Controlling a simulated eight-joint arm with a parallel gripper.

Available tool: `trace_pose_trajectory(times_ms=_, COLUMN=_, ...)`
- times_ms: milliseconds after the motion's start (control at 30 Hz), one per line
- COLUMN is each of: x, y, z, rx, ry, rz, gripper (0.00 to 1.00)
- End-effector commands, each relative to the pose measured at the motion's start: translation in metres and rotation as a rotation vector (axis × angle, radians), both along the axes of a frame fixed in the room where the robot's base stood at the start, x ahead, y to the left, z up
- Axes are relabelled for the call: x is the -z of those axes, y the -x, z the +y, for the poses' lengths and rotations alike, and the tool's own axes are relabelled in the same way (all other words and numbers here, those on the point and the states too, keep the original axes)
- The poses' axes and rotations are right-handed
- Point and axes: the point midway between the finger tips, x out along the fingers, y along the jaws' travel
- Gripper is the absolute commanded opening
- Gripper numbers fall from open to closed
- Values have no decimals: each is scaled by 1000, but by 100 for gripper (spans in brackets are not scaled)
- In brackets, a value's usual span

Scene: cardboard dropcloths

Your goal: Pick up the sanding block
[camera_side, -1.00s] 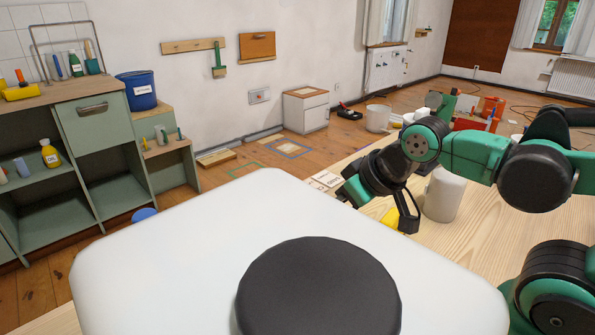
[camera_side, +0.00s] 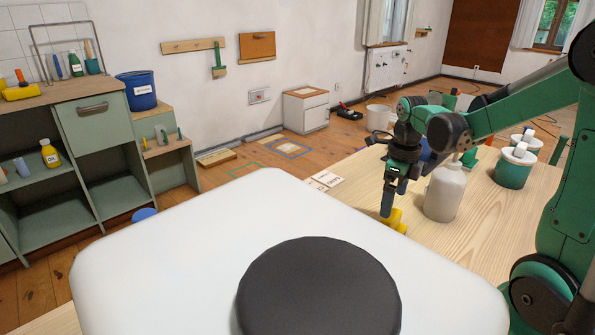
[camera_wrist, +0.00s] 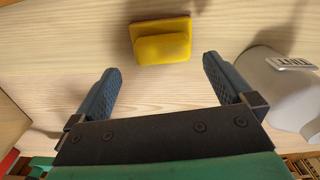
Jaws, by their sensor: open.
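The yellow sanding block (camera_wrist: 162,42) lies on the wooden table in the wrist view, just beyond my fingertips and roughly centred between them. In the side view the sanding block (camera_side: 395,221) shows at the table edge, directly below my gripper (camera_side: 393,205). In the wrist view my gripper (camera_wrist: 160,75) has its two blue fingers spread wide with nothing between them. The gripper points down in the side view. I cannot tell the exact gap between the fingertips and the block.
A white bottle (camera_side: 444,192) stands close to the right of my gripper; it also shows in the wrist view (camera_wrist: 275,88). Green-and-white tubs (camera_side: 515,167) stand further right. Paper cards (camera_side: 326,179) lie to the left. A large white surface (camera_side: 180,240) fills the foreground.

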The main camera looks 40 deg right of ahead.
Motion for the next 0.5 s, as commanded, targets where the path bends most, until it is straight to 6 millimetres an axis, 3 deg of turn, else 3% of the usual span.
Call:
trace_pose_trajectory(times_ms=100, x=5, y=1, z=-4, rx=69, ry=-7, rz=11, gripper=100)
trace_pose_trajectory(times_ms=500, x=49, y=1, z=-4, rx=70, ry=-7, rz=10, gripper=100)
